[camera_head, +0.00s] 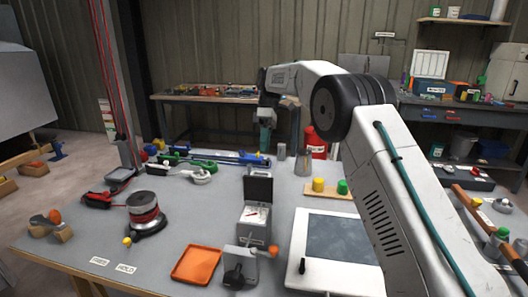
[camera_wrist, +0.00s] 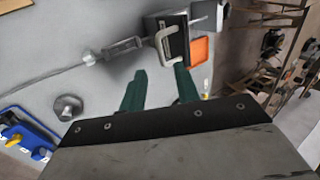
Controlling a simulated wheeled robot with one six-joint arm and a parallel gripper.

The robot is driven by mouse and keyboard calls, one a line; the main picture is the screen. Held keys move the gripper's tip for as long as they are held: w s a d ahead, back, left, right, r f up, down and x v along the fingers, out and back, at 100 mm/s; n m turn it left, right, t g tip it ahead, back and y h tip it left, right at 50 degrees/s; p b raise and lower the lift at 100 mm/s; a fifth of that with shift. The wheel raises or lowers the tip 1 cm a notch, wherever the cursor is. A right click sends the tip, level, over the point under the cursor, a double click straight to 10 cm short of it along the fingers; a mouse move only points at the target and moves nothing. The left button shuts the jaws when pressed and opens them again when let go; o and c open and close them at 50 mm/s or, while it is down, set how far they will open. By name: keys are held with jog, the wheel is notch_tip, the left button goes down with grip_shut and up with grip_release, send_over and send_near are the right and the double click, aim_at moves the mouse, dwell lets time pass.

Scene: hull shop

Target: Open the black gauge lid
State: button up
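The gauge box (camera_head: 255,215) stands mid-table, a grey box with a white dial face showing. Its black lid (camera_head: 258,187) stands raised, roughly upright, at the back of the box. In the wrist view the dark lid (camera_wrist: 174,44) with a pale handle-like frame (camera_wrist: 163,42) appears beyond the fingertips. My gripper (camera_wrist: 158,82) has its two green fingers apart with nothing held between them. In the head view my gripper (camera_head: 266,138) is above the table's far side, behind the lid and apart from it.
An orange tray (camera_head: 196,265) and a grey block with a black knob (camera_head: 241,266) lie in front of the gauge. A white-framed panel (camera_head: 336,240) is at right. A red-wound spool (camera_head: 145,213) stands at left. Green and yellow caps (camera_head: 319,185) stand behind the panel.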

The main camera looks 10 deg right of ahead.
jog(key=shift+d, duration=0.2)
jog(key=c, duration=0.4)
jog(key=shift+m+y, duration=0.4)
jog(key=shift+y, duration=0.3)
jog(key=d, duration=0.1)
jog(key=w+d+f, duration=0.1)
jog(key=d, duration=0.1)
jog(key=w+d, duration=0.1)
jog(key=d, duration=0.1)
jog(key=shift+w+d+f, duration=0.1)
jog(key=shift+d+f, duration=0.15)
jog(key=shift+f, duration=0.15)
grip_shut()
jog(key=s+a+f+n+t+y, duration=0.1)
jog(key=s+a+f+n+y, duration=0.1)
jog(key=a+f, duration=0.3)
jog(key=shift+s+a+n+y, duration=0.3)
jog(key=shift+s+a+y, duration=0.05)
jog(key=shift+s+y, duration=0.5)
